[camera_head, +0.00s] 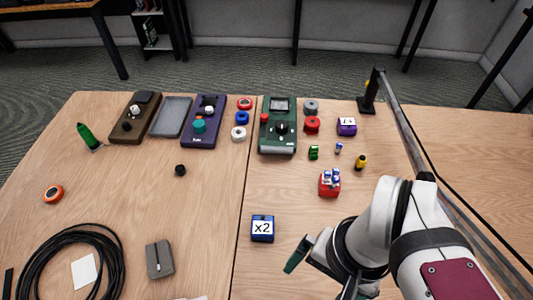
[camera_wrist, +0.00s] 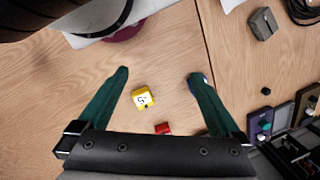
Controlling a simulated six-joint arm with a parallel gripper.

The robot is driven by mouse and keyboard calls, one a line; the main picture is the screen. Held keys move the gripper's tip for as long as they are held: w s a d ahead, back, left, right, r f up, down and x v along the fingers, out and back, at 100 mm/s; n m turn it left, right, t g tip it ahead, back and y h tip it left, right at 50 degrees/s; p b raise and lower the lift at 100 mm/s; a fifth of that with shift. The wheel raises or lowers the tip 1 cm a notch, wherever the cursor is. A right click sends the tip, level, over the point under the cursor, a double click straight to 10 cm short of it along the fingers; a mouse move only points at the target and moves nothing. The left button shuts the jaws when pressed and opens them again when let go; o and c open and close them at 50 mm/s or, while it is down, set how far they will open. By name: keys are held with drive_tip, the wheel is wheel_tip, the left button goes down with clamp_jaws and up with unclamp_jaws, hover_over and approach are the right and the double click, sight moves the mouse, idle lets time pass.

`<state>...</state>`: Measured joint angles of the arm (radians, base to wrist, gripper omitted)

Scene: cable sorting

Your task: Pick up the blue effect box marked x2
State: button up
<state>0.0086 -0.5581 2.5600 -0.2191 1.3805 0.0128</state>
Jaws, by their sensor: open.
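The blue effect box marked x2 (camera_head: 262,228) sits on the table, left of my gripper in the head view. In the wrist view my gripper (camera_wrist: 160,76) is open, with its two green fingers spread wide. A yellow box with a dark mark (camera_wrist: 144,98) lies on the table in the gap between them as seen there. A bit of blue (camera_wrist: 205,78) shows behind the right fingertip and looks like the blue box, mostly hidden. In the head view one green finger points down and left, right of the blue box and apart from it.
A red box (camera_head: 329,189) with small blue-white pieces on top stands behind the blue box. A grey box (camera_head: 160,259) and coiled black cable (camera_head: 72,265) lie to the left. Pedals, including a dark green one (camera_head: 280,145), line the back. Bare wood surrounds the blue box.

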sight(263, 227)
drive_tip(key=w+a+f+m+g+y, duration=0.35)
drive_tip(key=w+f+m+y, duration=0.2)
drive_tip(key=w, duration=0.55)
drive_tip(key=w+f+m+t+y, duration=0.1)
drive_tip(key=w+f+m+y, duration=0.1)
drive_tip(key=f, duration=0.2)
drive_tip(key=w+f+m+t+y, duration=0.1)
drive_tip(key=w+f+m+y, duration=0.1)
drive_tip(key=f, duration=0.3)
drive_tip(key=w+f+m+t+y, duration=0.1)
drive_tip(key=w+f+m+y, duration=0.1)
drive_tip(key=f, duration=0.2)
drive_tip(key=shift+w+d+f, duration=0.15)
drive_tip(key=shift+w+d, duration=0.05)
drive_tip(key=shift+m, duration=0.25)
drive_tip(key=x, duration=0.7)
drive_tip(key=shift+w+a+f, duration=0.1)
drive_tip(key=shift+a+f, duration=0.15)
drive_tip(key=shift+f, duration=0.2)
drive_tip(key=c, duration=1.5)
